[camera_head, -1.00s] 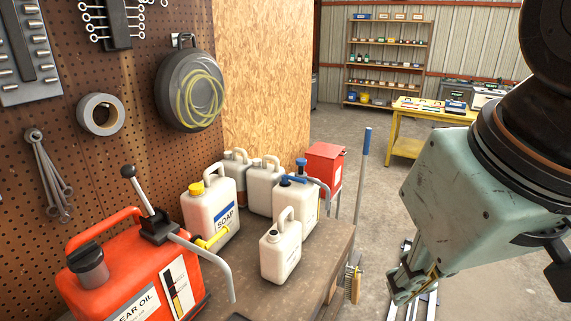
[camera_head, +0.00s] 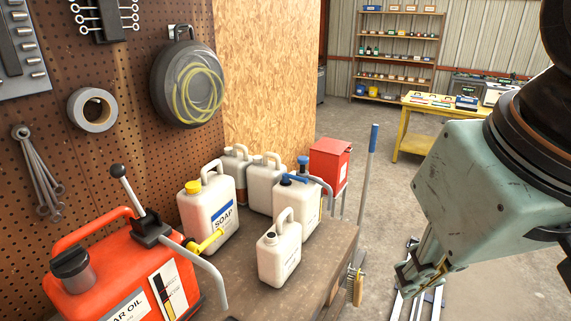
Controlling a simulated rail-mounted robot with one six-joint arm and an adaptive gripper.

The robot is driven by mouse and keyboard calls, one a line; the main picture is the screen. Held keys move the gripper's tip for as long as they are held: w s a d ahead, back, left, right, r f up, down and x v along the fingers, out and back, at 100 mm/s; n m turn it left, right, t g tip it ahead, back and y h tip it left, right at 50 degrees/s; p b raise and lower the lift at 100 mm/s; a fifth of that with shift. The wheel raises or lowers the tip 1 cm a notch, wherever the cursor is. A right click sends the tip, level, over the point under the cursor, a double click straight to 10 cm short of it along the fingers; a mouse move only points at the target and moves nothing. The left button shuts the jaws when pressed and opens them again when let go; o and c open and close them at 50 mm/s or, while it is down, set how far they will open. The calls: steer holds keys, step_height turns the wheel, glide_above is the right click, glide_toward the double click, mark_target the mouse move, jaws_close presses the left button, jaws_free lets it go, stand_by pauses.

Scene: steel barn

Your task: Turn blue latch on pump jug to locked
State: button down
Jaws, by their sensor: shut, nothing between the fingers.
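A white pump jug (camera_head: 300,205) with blue parts on top stands towards the back right of the workbench. A blue latch-like piece (camera_head: 298,179) lies across its top, beside a grey curved spout and below a blue knob (camera_head: 303,160). The latch is small, and its exact setting cannot be told. My gripper (camera_head: 424,286) is at the lower right, pointing down beyond the bench's right edge, well apart from the jug. It is shut and empty, and its fingertips are small in the view.
On the workbench (camera_head: 243,275), a small white jug (camera_head: 279,255) stands in front of the pump jug. A SOAP jug (camera_head: 208,212), a red gear oil can (camera_head: 120,270) and other white jugs (camera_head: 262,175) crowd the left and back. A blue-topped pole (camera_head: 368,170) and a brush (camera_head: 357,285) are by the right edge.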

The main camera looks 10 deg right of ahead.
steer(key=shift+w+r, duration=0.1)
steer(key=w+r+m+g+p, duration=0.25)
steer(key=w+r, duration=0.25)
steer(key=w, duration=1)
steer(key=w+r+m+g+p, duration=0.1)
steer(key=w+r+p, duration=0.25)
steer(key=w, duration=1.25)
steer(key=w+f+m+p, duration=0.1)
steer(key=w+f, duration=0.4)
steer(key=w, duration=0.5)
steer(key=w+f+m+g+y+p, duration=0.1)
steer(key=w+f+m+p, duration=0.1)
steer(key=w+f, duration=0.3)
steer(key=w+d+f+m+g+p, duration=0.1)
steer(key=w+f, duration=0.4)
steer(key=w, duration=0.9)
steer(key=shift+w+y+p, duration=0.3)
steer(key=shift+p, duration=0.35)
steer(key=shift+f+g, duration=0.1)
steer(key=shift+g, duration=0.15)
steer(key=shift+x, duration=4.95)
